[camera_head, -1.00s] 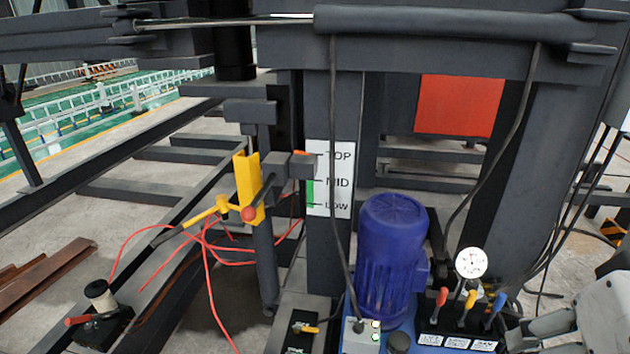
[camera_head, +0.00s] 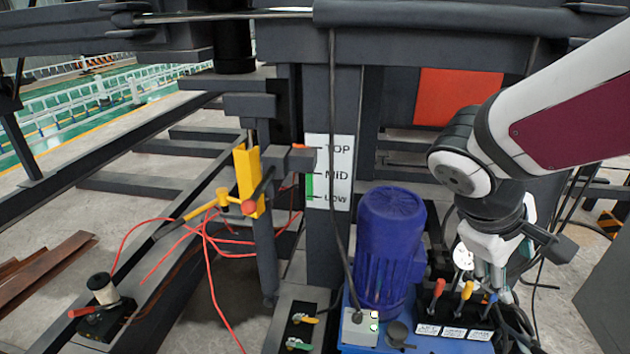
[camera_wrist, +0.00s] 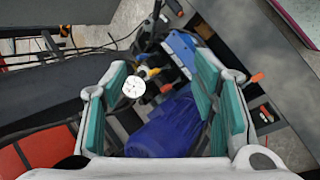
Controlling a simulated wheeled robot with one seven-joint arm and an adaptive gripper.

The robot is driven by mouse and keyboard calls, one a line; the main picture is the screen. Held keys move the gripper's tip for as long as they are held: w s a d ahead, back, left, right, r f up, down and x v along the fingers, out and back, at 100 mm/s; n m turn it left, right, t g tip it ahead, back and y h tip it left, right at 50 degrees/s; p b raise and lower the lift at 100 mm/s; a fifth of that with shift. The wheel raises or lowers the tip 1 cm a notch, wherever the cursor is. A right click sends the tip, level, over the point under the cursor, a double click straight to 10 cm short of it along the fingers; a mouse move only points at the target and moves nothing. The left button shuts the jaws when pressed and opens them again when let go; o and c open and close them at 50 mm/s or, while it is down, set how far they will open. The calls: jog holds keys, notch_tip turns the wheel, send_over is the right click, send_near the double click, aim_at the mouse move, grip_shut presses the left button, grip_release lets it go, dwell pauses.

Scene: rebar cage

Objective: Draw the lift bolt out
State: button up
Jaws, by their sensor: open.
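A yellow bracket (camera_head: 247,175) stands on the dark post left of the level scale. A short dark pin with a red ball end (camera_head: 249,208) crosses it; this looks like the lift bolt, but I cannot be sure. My gripper (camera_head: 490,272) is at the right, far from the bracket, pointing down above the valve levers. In the wrist view my gripper (camera_wrist: 162,95) is open, with nothing between its teal pads. The bracket and pin are not in the wrist view.
A white TOP/MID/LOW scale (camera_head: 329,172) has an orange mark at TOP. Red hoses (camera_head: 208,270) trail at left. A black cable (camera_head: 335,130) hangs in front of the scale.

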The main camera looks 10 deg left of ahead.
jog(key=w+a+f+n+t+h, duration=0.2)
jog(key=w+a+n+t+h, duration=0.15)
jog(key=w+a+n, duration=0.5)
jog(key=n+t+y+p, duration=0.2)
jog(key=n+t+y, duration=1.05)
jog(key=n, duration=0.75)
send_near(247, 213)
jog(key=shift+m+g+y, duration=0.25)
jog(key=shift+g+y, duration=0.35)
jog(key=x, duration=1.2)
jog(key=shift+d+r+b, duration=0.4)
jog(key=shift+c, duration=0.6)
grip_shut()
